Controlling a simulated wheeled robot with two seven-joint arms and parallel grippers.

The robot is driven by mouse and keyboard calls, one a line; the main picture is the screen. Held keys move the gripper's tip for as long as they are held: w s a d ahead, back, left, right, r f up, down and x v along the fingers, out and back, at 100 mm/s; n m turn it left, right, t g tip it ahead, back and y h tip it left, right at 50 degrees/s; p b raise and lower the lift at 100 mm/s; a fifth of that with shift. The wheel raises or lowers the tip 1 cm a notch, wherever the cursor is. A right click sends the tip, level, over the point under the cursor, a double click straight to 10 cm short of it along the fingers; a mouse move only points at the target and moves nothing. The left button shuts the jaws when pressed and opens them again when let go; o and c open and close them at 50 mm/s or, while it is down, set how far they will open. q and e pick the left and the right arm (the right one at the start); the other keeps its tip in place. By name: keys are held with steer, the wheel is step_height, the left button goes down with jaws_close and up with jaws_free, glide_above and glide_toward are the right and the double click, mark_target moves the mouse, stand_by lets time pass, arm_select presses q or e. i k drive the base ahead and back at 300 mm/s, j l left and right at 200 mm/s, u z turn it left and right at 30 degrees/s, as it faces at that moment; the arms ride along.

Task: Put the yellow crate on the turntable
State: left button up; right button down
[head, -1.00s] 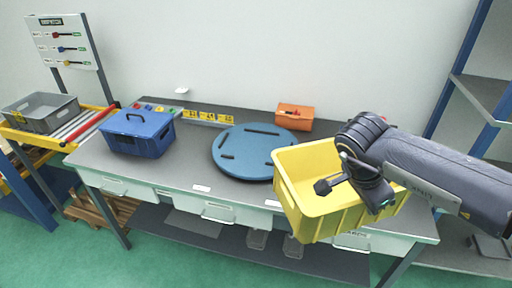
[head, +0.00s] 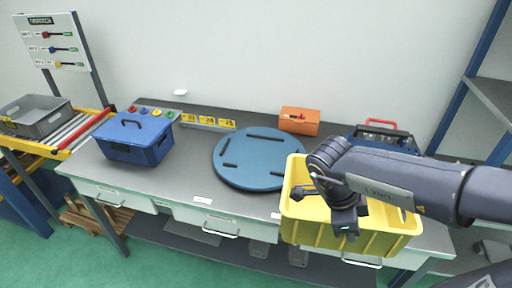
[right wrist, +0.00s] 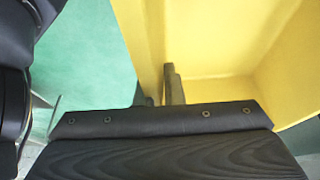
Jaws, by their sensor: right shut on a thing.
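The yellow crate (head: 383,243) is held at the front right of the workbench, to the right of the turntable and partly in front of it. My right gripper (head: 322,197) is shut on the crate's wall nearest me. In the right wrist view the crate wall (right wrist: 147,45) runs down between the fingers (right wrist: 168,88). The blue round turntable (head: 255,180) with dark slots lies on the bench, empty. Part of its right edge is hidden by the crate. My left gripper is not in view.
On the bench (head: 182,190), a blue lidded box (head: 137,140) stands left and an orange box (head: 299,121) behind the turntable. A grey crate (head: 38,117) sits on the roller conveyor at left. A shelf rack stands right.

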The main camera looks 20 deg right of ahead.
mark_target(260, 153)
steer(key=i, duration=1.2)
